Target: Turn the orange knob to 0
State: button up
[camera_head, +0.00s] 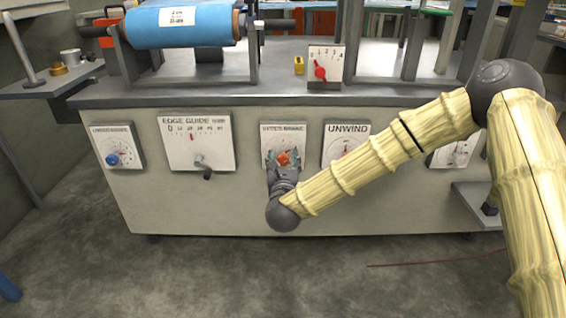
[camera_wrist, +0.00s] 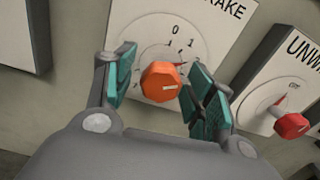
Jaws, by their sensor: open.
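The orange knob (camera_wrist: 161,82) sits on a white dial plate (camera_wrist: 206,18) with a printed scale. In the head view the knob (camera_head: 284,158) is partly hidden by my gripper (camera_head: 283,163). In the wrist view my gripper (camera_wrist: 160,90) is open, with one teal-padded finger on each side of the knob. A gap shows on both sides, so the fingers look apart from it.
The red knob (camera_wrist: 290,124) of the UNWIND panel (camera_head: 345,143) is close on the right. The EDGE GUIDE panel (camera_head: 197,142) with its dark handle and a blue-knobbed panel (camera_head: 117,147) are to the left. A grey worktop (camera_head: 200,95) runs above the panels.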

jog(key=c, duration=1)
jog(key=shift+r+n+p, duration=0.1)
jog(key=shift+n+p, duration=0.3)
jog(key=shift+p, duration=0.1)
jog(key=shift+r+n+p, duration=0.1)
jog(key=shift+n+p, duration=0.4)
jog(key=shift+p, duration=0.15)
jog(key=n+p, duration=0.4)
jog(key=shift+d+p, duration=0.1)
jog(key=shift+p, duration=0.2)
jog(key=n+p, duration=0.3)
jog(key=n, duration=0.1)
jog(key=shift+p, duration=0.3)
jog(key=shift+n+p, duration=0.65)
jog(key=shift+n, duration=0.35)
